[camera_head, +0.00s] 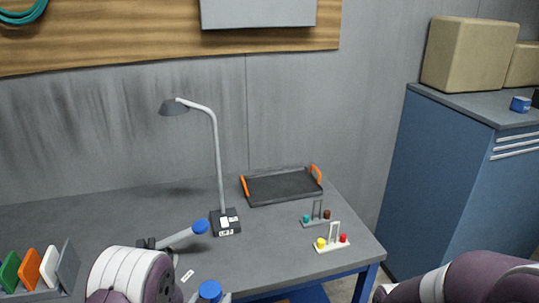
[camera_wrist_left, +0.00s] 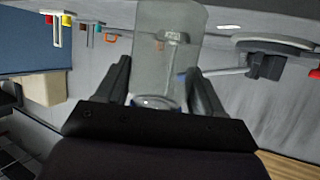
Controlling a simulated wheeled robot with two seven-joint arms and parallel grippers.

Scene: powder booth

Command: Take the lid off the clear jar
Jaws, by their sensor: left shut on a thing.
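The clear jar (camera_wrist_left: 185,85) stands between my left gripper's two dark fingers in the left wrist view, with its see-through wall filling the gap. Its blue lid shows as a ring (camera_wrist_left: 155,102) at the jar's lower end in that view. In the head view the blue lid (camera_head: 210,290) sits at the bottom edge, and the jar's body below it is cut off. My left gripper (camera_wrist_left: 163,85) is shut on the jar, on its body as far as I can tell. My right gripper is out of view; only part of the right arm shows at bottom right.
Beyond the jar are a grey rod with a blue end (camera_head: 200,227), a desk lamp (camera_head: 218,160) and a black tray (camera_head: 283,187). Small stands (camera_head: 333,240) with coloured pegs are at the right. A rack (camera_head: 66,268) of coloured plates is at the left.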

